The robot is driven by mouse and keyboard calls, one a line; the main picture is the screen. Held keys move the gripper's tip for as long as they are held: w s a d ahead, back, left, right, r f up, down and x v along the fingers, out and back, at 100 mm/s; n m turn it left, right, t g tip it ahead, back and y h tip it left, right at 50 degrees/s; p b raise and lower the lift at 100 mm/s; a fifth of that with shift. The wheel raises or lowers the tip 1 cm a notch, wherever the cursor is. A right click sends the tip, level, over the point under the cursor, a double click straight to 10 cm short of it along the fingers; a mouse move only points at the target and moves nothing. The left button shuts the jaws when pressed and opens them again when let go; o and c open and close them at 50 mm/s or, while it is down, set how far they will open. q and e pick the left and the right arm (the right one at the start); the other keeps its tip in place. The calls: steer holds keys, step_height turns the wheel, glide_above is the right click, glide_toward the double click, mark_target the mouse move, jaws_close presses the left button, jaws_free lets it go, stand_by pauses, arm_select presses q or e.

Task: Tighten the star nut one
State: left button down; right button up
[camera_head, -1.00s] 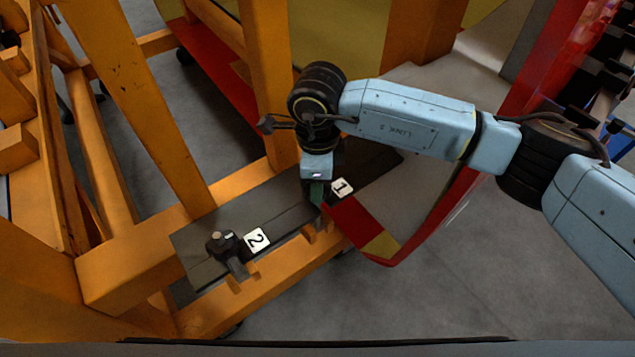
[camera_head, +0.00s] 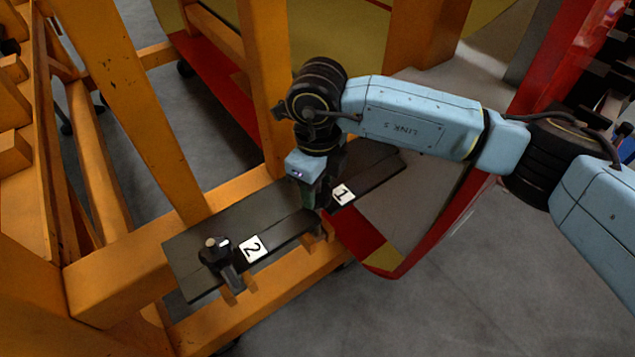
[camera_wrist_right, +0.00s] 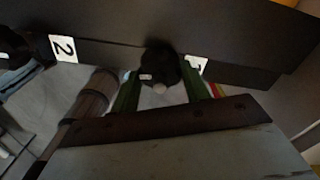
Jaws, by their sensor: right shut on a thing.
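Star nut one (camera_wrist_right: 160,66) is a black knob with a pale stud tip, in the middle of the right wrist view. My right gripper (camera_wrist_right: 164,86) is shut on it, with one green finger on each side. In the head view my right gripper (camera_head: 312,203) points down at the dark plate (camera_head: 285,203), beside the white label 1 (camera_head: 343,194), and hides most of this nut. Label 1 is partly covered in the wrist view. Star nut two (camera_head: 216,252) stands on the plate's near left part, beside label 2 (camera_head: 253,249). My left gripper is not in view.
Orange frame posts (camera_head: 130,105) rise left of and behind the plate, and an orange beam (camera_head: 275,293) runs along its near side. A red and yellow curved part (camera_head: 385,262) lies right of the plate. Grey floor (camera_head: 480,290) is clear at the lower right.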

steer(key=o, duration=1)
step_height(320, 180, up, 14)
steer(key=b, duration=0.1)
steer(key=shift+f, duration=0.25)
